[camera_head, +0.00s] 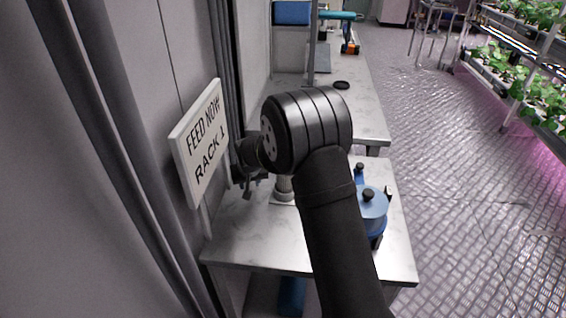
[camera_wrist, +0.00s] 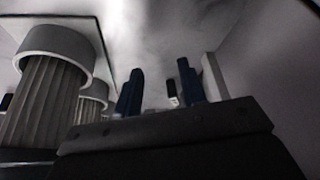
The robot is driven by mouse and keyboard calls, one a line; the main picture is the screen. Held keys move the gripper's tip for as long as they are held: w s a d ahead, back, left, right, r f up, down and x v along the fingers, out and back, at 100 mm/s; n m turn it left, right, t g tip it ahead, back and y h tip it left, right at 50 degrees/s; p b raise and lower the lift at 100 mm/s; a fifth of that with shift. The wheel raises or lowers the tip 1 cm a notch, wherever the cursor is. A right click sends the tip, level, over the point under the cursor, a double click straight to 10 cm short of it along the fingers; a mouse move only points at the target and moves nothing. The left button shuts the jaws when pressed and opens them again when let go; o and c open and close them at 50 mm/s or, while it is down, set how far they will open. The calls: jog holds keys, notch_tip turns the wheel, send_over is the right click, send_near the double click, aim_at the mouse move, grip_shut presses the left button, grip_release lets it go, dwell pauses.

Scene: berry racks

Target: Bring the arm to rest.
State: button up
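My gripper (camera_head: 250,183) is at the left side of the near bench, by the wall sign, partly hidden behind my black arm. In the wrist view, two dark blue upright fingers (camera_wrist: 158,92) rise beyond the dark gripper body with a gap between them. They look open, and I see nothing held. My arm reaches forward over the bench and bends left at its thick black joint.
A "FEED NOW RACK 1" sign (camera_head: 202,143) stands close left. A grey ribbed post (camera_head: 285,187) is near the gripper; ribbed posts (camera_wrist: 40,105) also fill the wrist view's left. A blue round device (camera_head: 371,208) is right of the arm. Plant racks (camera_head: 520,85) stand far right.

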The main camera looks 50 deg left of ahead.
jog(key=shift+a, duration=0.15)
jog(key=w+a, duration=0.1)
jog(key=a, duration=0.2)
jog(key=w+a, duration=0.2)
jog(key=a, duration=0.2)
jog(key=w+a, duration=0.1)
jog(key=a, duration=0.2)
jog(key=shift+w+a, duration=0.15)
jog(key=shift+w, duration=0.05)
jog(key=shift+w+a+f, duration=0.2)
jog(key=shift+a+f, duration=0.3)
jog(key=shift+f, duration=0.15)
jog(key=shift+x, duration=0.85)
